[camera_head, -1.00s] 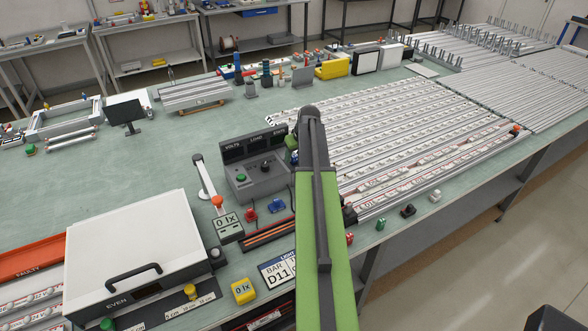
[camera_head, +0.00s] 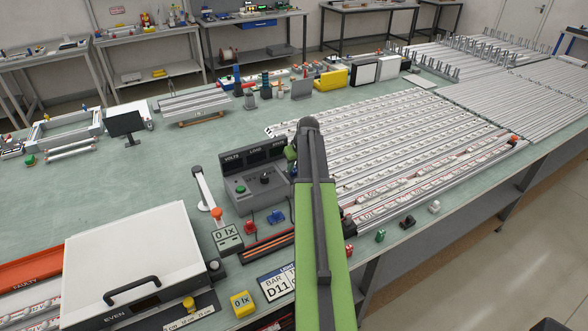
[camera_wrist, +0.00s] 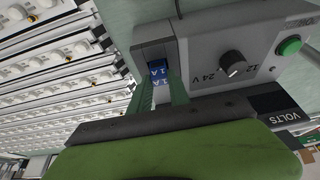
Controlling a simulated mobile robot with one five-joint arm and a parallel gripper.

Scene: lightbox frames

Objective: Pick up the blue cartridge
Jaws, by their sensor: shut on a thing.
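The blue cartridge (camera_wrist: 158,74), marked "1 A", shows in the wrist view at the slotted end of a grey power unit. My gripper (camera_wrist: 158,88) is shut on it, with a green finger on each side. The cartridge sits at the slot opening; how deep it sits is hidden. The grey power unit (camera_head: 242,187), with a knob and a green button, also shows in the head view. There my arm hides the cartridge, and only part of my gripper (camera_head: 291,152) shows at the unit's right end.
Rows of white strips (camera_head: 400,150) cover the bench right of the unit. A red connector (camera_head: 249,228) and a blue connector (camera_head: 277,217) lie in front of it. A white-lidded box (camera_head: 130,255) stands at front left.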

